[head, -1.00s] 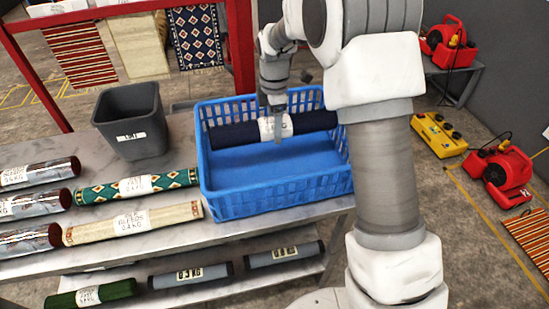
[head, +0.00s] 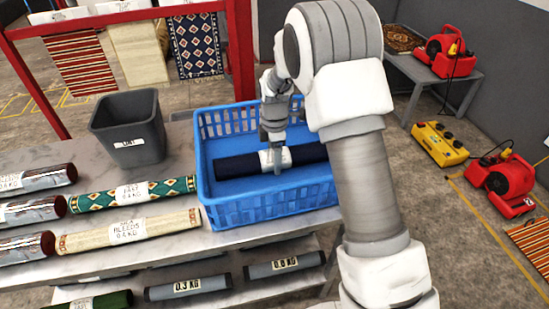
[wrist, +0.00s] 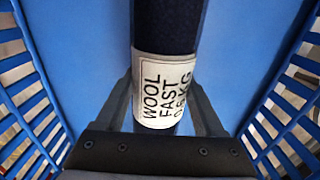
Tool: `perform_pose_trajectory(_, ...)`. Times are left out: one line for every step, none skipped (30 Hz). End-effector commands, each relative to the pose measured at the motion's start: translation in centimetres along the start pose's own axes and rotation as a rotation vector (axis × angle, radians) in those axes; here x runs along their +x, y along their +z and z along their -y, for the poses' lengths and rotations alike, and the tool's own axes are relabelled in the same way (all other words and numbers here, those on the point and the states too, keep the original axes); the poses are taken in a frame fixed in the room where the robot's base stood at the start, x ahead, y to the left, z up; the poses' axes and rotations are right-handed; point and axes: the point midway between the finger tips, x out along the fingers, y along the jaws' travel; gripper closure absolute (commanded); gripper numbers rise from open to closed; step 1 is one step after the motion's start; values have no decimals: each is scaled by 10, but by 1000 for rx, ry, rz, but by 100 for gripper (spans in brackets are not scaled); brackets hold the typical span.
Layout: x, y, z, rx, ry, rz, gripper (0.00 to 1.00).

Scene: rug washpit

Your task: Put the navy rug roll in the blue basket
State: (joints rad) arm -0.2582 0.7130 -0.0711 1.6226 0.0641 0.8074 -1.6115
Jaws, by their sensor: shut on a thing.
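The navy rug roll (head: 237,166) lies level inside the blue basket (head: 262,211), below its rim. It has a white label around its middle. In the wrist view the roll (wrist: 166,25) runs between my gripper's fingers, with its label reading WOOL FAST (wrist: 165,90). My gripper (head: 277,160) points down into the basket and is shut on the roll at the label. The basket's blue floor and slatted walls (wrist: 28,100) show on both sides. I cannot tell whether the roll touches the floor.
A dark grey bin (head: 128,135) stands left of the basket on the metal table (head: 165,240). A green patterned roll (head: 130,194), a cream roll (head: 128,230) and several foil-wrapped rolls lie at left. Grey weight-marked rolls (head: 188,287) lie on the lower shelf.

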Motion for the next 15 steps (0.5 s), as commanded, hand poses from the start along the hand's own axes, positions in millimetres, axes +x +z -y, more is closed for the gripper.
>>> perform_pose_trajectory(2, 0, 0, 0, -1, 0, 27)
perform_pose_trajectory(2, 0, 0, 0, -1, 0, 22)
perform_pose_trajectory(1, 0, 0, 1, -1, 0, 15)
perform_pose_trajectory(1, 0, 0, 1, -1, 0, 9)
perform_pose_trajectory(1, 0, 0, 1, -1, 0, 4)
perform_pose_trajectory(1, 0, 0, 1, -1, 0, 0)
perform_pose_trajectory(1, 0, 0, 1, -1, 0, 0)
perform_pose_trajectory(1, 0, 0, 1, -1, 0, 0)
perform_pose_trajectory(1, 0, 0, 1, -1, 0, 0)
perform_pose_trajectory(1, 0, 0, 1, -1, 0, 0)
perform_pose_trajectory(1, 0, 0, 1, -1, 0, 0)
perform_pose_trajectory(1, 0, 0, 1, -1, 0, 0)
perform_pose_trajectory(0, 0, 0, 1, 0, 0, 0)
perform_pose_trajectory(-1, 0, 0, 1, 0, 0, 0)
perform_pose_trajectory(-4, 0, 0, 0, 0, 0, 0)
